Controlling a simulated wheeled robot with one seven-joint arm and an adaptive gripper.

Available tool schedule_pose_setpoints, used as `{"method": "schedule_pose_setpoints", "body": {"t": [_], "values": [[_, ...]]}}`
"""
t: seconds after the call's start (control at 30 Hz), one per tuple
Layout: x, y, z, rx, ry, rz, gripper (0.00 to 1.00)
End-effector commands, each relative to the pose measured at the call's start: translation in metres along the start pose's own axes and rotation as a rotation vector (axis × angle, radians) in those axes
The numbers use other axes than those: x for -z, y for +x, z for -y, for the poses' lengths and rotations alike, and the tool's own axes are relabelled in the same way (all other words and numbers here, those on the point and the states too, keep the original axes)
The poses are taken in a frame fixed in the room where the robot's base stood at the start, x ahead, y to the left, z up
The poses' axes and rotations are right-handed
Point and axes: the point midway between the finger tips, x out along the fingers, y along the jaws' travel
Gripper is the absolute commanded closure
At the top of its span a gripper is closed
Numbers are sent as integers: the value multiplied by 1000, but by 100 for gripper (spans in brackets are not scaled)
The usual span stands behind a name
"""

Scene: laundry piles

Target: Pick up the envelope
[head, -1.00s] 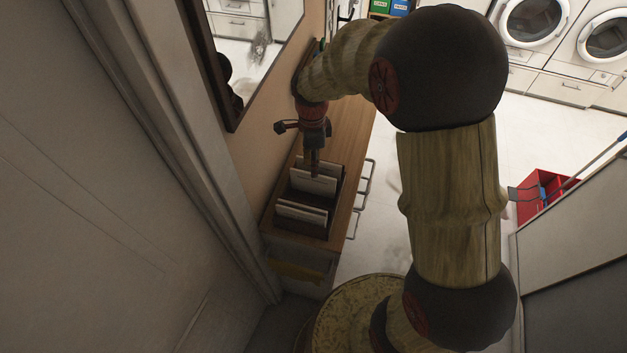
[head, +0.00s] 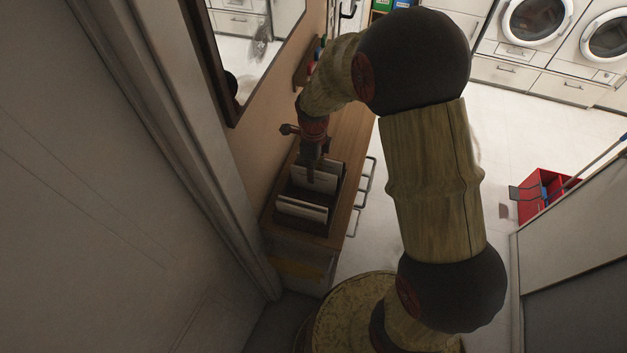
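Several pale envelopes stand upright in a dark wooden holder (head: 297,226) on a narrow wooden cabinet at the left. One envelope (head: 316,180) is in the rear part of the holder, and another envelope (head: 302,209) is in the front part. My gripper (head: 311,176) points down into the rear part of the holder, its fingertips at the rear envelope. The fingers are small and dark here, so I cannot tell whether they are open or closed on the envelope.
The cabinet top (head: 349,146) is bare beyond the holder. A wall with a dark-framed mirror (head: 246,60) runs close along its left. A red bin (head: 541,192) stands on the floor at right. Washing machines (head: 535,22) line the back.

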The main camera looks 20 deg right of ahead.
Motion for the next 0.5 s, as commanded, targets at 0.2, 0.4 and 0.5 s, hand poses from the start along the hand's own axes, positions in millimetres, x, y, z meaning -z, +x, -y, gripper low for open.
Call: {"method": "schedule_pose_setpoints", "body": {"t": [0.2, 0.4, 0.5], "values": [[0, 7, 0, 1, -1, 1, 72], [0, 7, 0, 1, -1, 0, 76], [0, 7, 0, 1, -1, 0, 82]]}}
